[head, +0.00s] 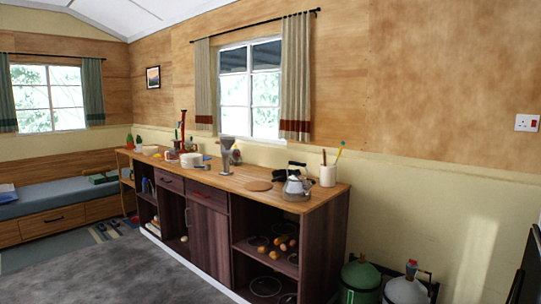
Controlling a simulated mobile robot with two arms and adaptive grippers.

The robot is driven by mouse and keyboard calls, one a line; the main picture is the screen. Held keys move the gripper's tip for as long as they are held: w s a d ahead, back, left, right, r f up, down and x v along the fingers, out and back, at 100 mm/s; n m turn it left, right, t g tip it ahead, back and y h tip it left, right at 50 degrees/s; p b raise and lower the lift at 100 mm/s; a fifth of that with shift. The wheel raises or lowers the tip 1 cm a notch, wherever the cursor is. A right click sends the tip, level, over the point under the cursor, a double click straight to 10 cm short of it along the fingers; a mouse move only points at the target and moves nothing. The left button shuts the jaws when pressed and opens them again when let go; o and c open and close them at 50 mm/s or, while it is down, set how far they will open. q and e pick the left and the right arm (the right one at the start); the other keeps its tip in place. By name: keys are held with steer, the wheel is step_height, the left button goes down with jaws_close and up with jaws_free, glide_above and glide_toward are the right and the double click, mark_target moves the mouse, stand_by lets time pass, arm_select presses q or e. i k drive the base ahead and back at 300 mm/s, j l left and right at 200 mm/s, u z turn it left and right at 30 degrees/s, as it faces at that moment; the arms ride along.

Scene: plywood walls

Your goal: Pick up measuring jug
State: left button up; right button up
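Several small kitchen items stand on the wooden counter (223,180) along the wall. A tall grey vessel (227,148), wide at the top and narrow lower down, stands near the middle of the counter. A white round vessel (191,159) stands to its left. They are too small for me to tell which thing, if any, is the measuring jug. Neither of my grippers is in view.
A metal kettle (297,187) with a black handle and a white utensil pot (328,176) stand at the counter's near end. A round wooden board (258,186) lies beside them. Gas bottles (360,279) stand at lower right. The grey carpet (110,270) before the cabinet is clear.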

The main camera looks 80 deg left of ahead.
mark_target(174, 153)
steer(key=u, duration=3.5)
